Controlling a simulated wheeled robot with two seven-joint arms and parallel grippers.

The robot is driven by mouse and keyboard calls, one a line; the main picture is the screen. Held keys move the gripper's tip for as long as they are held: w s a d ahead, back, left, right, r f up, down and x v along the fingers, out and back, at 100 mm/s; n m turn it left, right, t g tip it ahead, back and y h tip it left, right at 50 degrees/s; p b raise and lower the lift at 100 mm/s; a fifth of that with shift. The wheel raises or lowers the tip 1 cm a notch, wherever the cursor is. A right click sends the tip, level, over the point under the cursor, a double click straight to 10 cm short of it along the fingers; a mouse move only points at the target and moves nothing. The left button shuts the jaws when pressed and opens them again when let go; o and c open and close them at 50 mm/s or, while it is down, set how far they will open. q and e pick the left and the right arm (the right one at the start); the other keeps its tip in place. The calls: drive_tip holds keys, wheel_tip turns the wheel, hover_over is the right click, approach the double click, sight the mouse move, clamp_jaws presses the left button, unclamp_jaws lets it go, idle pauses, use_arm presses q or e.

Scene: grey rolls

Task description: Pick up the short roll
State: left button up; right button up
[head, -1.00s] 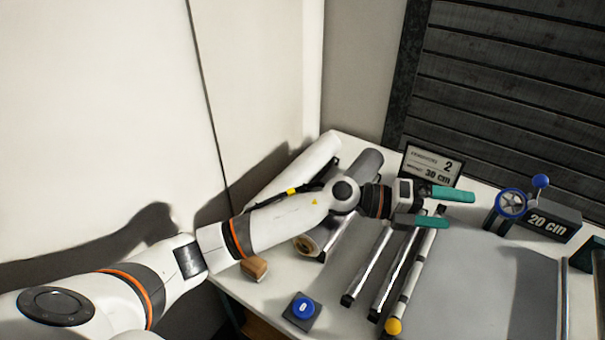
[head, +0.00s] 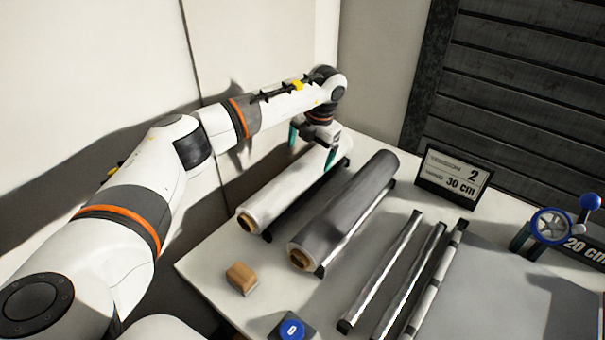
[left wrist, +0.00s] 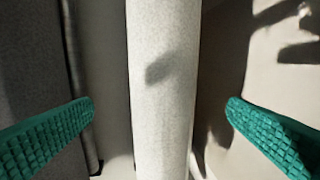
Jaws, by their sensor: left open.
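A light, whitish roll (head: 285,193) with a brown core end lies on the table near the wall. A dark grey roll (head: 345,210) lies beside it to the right. Which of them is the short one I cannot tell for sure, as my gripper hides the light roll's far end. My left gripper (head: 313,148) is open above the far part of the light roll, with green fingers to either side. In the left wrist view the light roll (left wrist: 163,60) runs between the two open fingers, with clear gaps. My right gripper is not in view.
A small wooden block (head: 242,278) and a blue button (head: 292,329) are near the table's front. Several thin bars (head: 385,270) lie right of the rolls. A "30 cm" sign (head: 453,178) stands behind. A blue handwheel (head: 551,226) is at the right.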

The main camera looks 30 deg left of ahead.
sight(305, 165)
use_arm(q)
drive_tip(key=shift+a+f, duration=0.2)
drive_tip(key=shift+f, duration=0.65)
drive_tip(key=f, duration=0.2)
drive_tip(key=a+f+p, duration=0.1)
drive_tip(key=f, duration=0.1)
drive_tip(key=shift+s, duration=0.15)
drive_tip(key=shift+a+f, duration=0.1)
drive_tip(key=shift+f, duration=0.55)
drive_tip(key=shift+r, duration=0.1)
drive_tip(key=c, duration=1.4)
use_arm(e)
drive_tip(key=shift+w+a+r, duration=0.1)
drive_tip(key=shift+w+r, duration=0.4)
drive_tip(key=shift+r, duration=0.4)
